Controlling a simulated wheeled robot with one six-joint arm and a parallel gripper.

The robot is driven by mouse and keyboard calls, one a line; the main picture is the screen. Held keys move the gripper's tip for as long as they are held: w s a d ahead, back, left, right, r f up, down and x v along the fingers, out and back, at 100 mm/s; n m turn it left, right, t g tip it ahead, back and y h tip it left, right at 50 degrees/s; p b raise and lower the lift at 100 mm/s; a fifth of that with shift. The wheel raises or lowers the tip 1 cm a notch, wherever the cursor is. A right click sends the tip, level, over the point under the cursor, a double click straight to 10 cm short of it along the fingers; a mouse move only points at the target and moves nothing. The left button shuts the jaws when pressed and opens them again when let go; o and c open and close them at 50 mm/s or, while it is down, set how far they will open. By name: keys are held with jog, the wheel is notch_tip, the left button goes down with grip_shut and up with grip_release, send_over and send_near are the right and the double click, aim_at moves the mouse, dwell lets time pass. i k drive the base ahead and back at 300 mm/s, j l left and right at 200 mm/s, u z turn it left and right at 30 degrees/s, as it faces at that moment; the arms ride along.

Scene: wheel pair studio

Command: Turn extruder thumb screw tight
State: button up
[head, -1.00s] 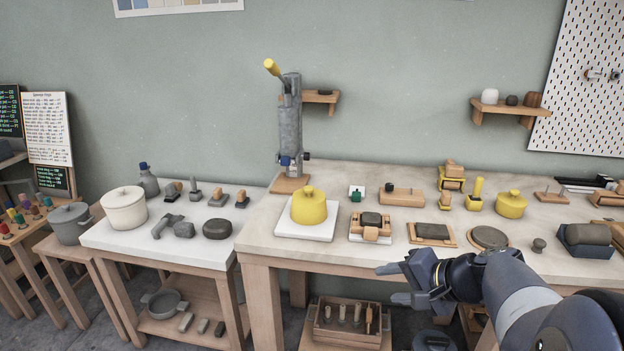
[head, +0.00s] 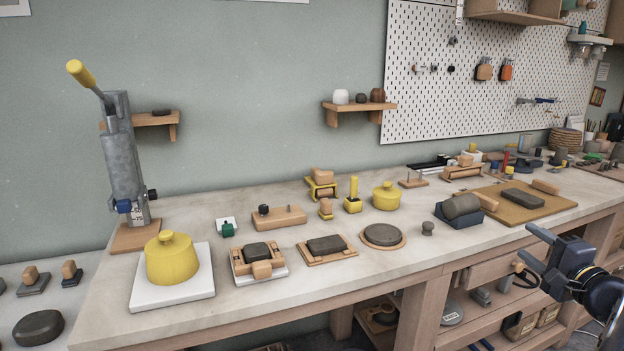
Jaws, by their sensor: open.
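The extruder (head: 122,150) is a grey upright column with a yellow lever handle, standing on a wooden base at the left of the bench in the head view. Low on it are a blue part (head: 123,206) and a small black knob (head: 152,194) on its right side. I cannot tell which of these is the thumb screw, or how tight it is. My gripper (head: 534,248) is open and empty at the lower right, near the bench's front edge and far from the extruder.
A yellow lidded pot (head: 172,260) on a white slab (head: 150,291) stands in front of the extruder. Clay blocks, wooden moulds and yellow tools fill the middle of the bench (head: 330,293). A brown board (head: 480,205) lies to the right. The bench's front strip is mostly clear.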

aim_at(152, 194)
jog(key=j+z, duration=0.2)
jog(key=z, duration=0.2)
jog(key=j+z, duration=0.45)
jog(key=z, duration=0.3)
jog(key=i+j+u, duration=0.15)
jog(key=j+u, duration=0.2)
jog(key=u, duration=0.45)
jog(key=i+j+u, duration=0.1)
jog(key=u, duration=0.8)
jog(key=i+u, duration=0.1)
jog(key=u, duration=0.75)
jog(key=i+u, duration=0.1)
jog(key=u, duration=0.35)
